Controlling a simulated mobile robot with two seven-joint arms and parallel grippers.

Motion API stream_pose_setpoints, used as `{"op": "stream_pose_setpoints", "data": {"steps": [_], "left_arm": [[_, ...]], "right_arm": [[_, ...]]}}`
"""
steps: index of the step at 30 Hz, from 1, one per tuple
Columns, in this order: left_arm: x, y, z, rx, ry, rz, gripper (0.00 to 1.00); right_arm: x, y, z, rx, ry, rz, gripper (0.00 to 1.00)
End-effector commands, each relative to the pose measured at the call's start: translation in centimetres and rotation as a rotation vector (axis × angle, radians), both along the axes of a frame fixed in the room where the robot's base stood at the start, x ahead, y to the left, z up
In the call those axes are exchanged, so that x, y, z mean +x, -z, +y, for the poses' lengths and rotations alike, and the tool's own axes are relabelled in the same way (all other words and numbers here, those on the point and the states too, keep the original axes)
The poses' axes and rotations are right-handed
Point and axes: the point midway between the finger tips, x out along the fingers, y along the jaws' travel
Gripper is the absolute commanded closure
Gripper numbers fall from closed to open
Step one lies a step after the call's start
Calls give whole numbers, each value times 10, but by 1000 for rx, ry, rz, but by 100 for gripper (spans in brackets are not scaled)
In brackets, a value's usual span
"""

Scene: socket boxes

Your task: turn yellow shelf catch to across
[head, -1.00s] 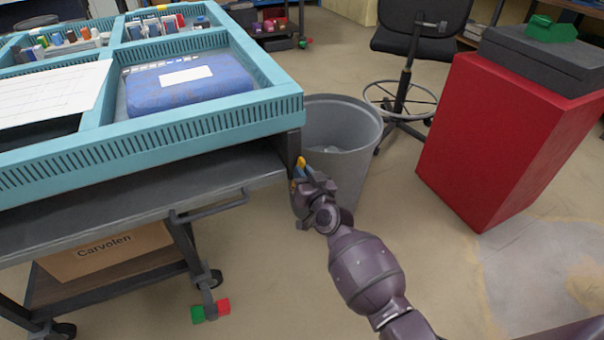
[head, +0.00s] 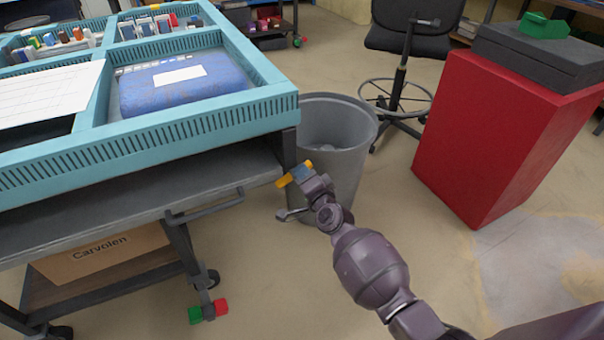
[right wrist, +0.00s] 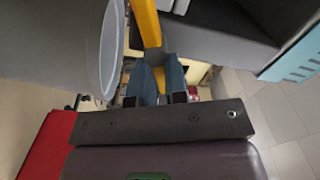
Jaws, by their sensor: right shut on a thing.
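The yellow shelf catch (head: 284,182) is at the right end of the cart, by its dark corner post, in the head view. It lies slanted, from lower left to upper right. My right gripper (head: 299,175) is shut on it, and the fingers hide its middle. In the right wrist view the catch (right wrist: 146,22) shows as a yellow bar running up from between the blue-grey fingers of the right gripper (right wrist: 160,72). The catch's pivot is hidden. My left gripper is not in view.
The grey bin (head: 350,140) stands close behind the right gripper. The cart's shelf (head: 120,190) and teal tray (head: 150,148) are to the left. A red cabinet (head: 480,140) stands at the right, with clear floor between. A cardboard box (head: 100,257) sits low on the cart.

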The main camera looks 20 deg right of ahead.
Motion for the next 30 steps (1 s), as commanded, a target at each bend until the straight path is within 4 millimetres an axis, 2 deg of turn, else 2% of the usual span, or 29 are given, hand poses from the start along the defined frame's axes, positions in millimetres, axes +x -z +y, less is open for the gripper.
{"op": "stream_pose_setpoints", "data": {"steps": [6, 15, 30], "left_arm": [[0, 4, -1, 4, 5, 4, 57], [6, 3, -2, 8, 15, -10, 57], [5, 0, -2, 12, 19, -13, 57]], "right_arm": [[-1, 6, -1, 179, 0, 9, 100], [-1, 9, -2, 344, 1, 14, 100], [0, 9, -2, 414, 0, 15, 100]]}}
